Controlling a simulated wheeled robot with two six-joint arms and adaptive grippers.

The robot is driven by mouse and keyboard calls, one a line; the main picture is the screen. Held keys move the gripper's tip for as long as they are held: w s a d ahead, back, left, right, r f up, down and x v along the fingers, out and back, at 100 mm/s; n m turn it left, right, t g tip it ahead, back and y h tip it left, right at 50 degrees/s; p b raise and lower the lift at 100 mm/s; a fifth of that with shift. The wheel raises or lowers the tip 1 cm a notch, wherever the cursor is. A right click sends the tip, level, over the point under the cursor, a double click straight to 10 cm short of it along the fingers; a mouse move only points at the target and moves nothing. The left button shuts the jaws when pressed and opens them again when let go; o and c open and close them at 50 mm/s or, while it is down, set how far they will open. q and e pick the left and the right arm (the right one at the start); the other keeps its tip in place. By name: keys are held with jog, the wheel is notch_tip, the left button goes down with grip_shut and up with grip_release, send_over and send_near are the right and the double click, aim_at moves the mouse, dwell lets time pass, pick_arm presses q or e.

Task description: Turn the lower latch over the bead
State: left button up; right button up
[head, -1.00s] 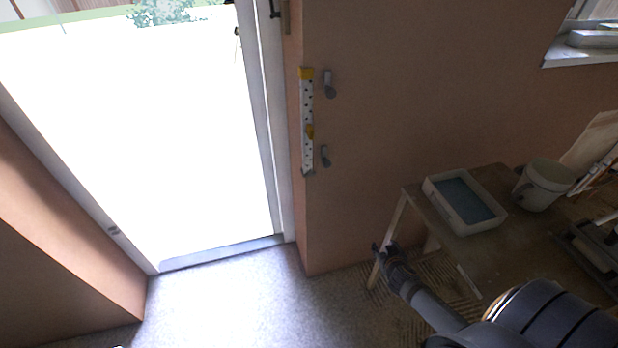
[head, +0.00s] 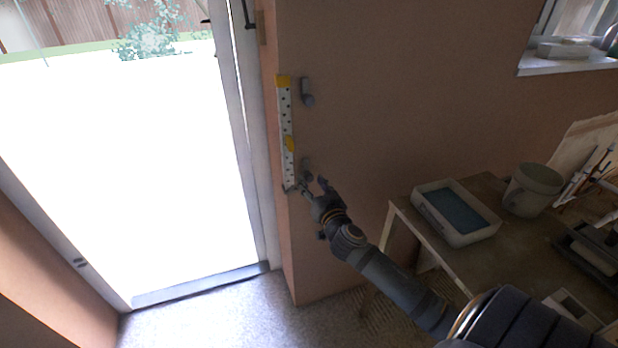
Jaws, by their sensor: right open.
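The bead (head: 286,115) is a white strip with dark holes, upright along the wall corner beside the doorway, with yellow pieces at its top and partway down. The upper latch (head: 307,95) is a grey piece on the wall right of the bead, hanging down and clear of it. The lower latch (head: 306,165) is a similar grey piece below it, also right of the bead; its lower part is hard to make out behind my gripper. My right gripper (head: 312,187) is open and empty, with its fingertips close to the lower latch; contact cannot be told. My left gripper is out of view.
A bright open doorway (head: 120,180) is at the left. A worktable (head: 490,265) at the right bears a white tray (head: 470,235) with blue inside, a bucket (head: 533,190) and tools. A window sill (head: 565,63) is at upper right.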

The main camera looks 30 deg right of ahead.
aim_at(307, 171)
jog(key=shift+x, duration=1.35)
grip_shut()
